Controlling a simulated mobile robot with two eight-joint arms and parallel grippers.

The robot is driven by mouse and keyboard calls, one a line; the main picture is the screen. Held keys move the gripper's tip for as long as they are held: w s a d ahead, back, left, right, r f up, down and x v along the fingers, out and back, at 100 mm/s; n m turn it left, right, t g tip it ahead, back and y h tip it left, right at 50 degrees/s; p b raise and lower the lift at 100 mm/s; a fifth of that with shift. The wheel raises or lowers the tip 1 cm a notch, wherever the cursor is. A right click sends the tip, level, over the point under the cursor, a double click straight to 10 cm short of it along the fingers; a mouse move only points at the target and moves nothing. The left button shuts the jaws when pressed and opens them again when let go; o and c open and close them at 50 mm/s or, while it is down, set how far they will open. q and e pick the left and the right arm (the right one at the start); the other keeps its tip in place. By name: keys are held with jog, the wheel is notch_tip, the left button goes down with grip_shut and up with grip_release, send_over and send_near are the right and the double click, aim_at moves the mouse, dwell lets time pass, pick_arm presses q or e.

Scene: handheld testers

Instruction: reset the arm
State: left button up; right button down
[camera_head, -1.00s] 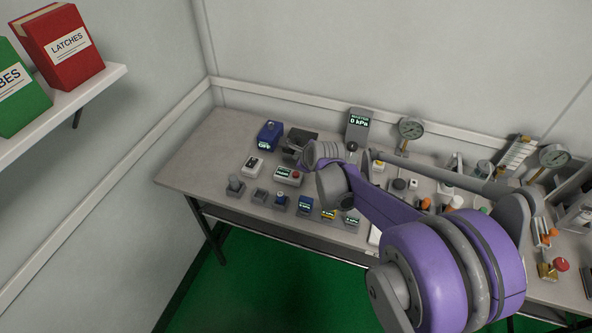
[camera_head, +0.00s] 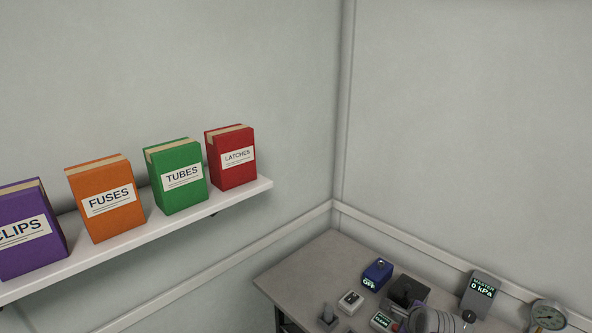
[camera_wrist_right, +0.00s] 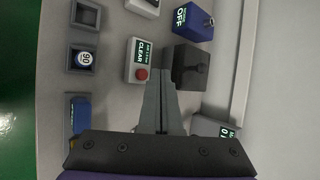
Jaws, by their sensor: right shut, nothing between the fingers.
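My right gripper (camera_wrist_right: 160,85) shows in the right wrist view, its two grey fingers shut together and empty. It hangs over the workbench, with the fingertips beside a light box with a red button and a CLEAR display (camera_wrist_right: 140,55) and a dark block (camera_wrist_right: 190,65). I cannot tell whether the fingertips touch either one. In the head view only a grey ribbed part of my right arm shows at the bottom edge. My left gripper is in neither view.
The workbench (camera_head: 300,268) stands in the corner. It holds a blue box reading OFF (camera_head: 377,273), a small white switch box (camera_head: 350,302), a MASTER 0 kPa display (camera_head: 480,292) and a dial gauge (camera_head: 548,316).

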jog(key=s+a+r+n+g+p, duration=0.1)
jog(key=s+a+n, duration=0.3)
jog(key=s+n, duration=0.4)
jog(key=s+a+r+n+g+p, duration=0.1)
jog(key=s+a+n, duration=0.3)
jog(key=s+n, duration=0.5)
jog(key=s+a+r+n+g+y+p, duration=0.1)
jog(key=s+a+n, duration=0.3)
jog(key=s+n, duration=0.4)
jog(key=shift+s+a+r+n+p, duration=0.2)
jog(key=shift+a+n+p, duration=0.15)
jog(key=shift+p, duration=0.5)
